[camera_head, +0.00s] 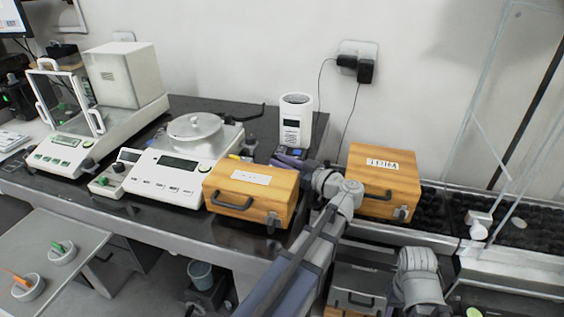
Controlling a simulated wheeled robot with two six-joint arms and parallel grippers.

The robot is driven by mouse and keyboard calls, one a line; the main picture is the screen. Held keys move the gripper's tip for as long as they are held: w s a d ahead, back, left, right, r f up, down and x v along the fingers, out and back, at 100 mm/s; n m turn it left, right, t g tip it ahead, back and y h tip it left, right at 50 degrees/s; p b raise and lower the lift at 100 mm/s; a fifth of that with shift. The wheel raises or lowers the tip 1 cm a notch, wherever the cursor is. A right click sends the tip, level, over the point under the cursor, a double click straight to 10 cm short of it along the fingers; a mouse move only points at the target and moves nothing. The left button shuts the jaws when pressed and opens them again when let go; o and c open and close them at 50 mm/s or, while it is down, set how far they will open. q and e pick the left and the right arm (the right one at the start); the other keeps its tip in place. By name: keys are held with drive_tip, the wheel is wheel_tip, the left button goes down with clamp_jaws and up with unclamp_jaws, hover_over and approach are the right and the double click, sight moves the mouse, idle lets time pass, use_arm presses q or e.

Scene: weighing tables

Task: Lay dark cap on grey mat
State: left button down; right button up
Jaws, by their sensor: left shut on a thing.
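My left gripper (288,161) is on the dark bench, just behind the front wooden box and in front of the white cylindrical device. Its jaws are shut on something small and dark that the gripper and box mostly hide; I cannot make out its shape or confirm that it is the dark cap. A small dark upright piece (249,145) stands to the left of the gripper, beside the balance; I cannot tell what it is. I cannot pick out a grey mat with certainty. My right gripper is not in view.
Wooden boxes stand left (250,192) and right (384,181) of my left wrist. A balance with a round pan (180,168) is to the left, with a glass-shielded balance (125,80) beyond. The white cylindrical device (295,122) stands close behind the gripper. A grey side table (55,225) is lower left.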

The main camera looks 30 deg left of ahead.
use_arm(q)
drive_tip(key=c, duration=0.6)
unclamp_jaws()
drive_tip(key=shift+r+p, duration=0.55)
drive_tip(key=shift+r, duration=0.05)
drive_tip(key=d, duration=0.4)
drive_tip(key=s+d, duration=0.1)
drive_tip(key=d, duration=0.3)
drive_tip(key=s+d, duration=0.1)
drive_tip(key=d, duration=0.3)
drive_tip(key=shift+w, duration=0.1)
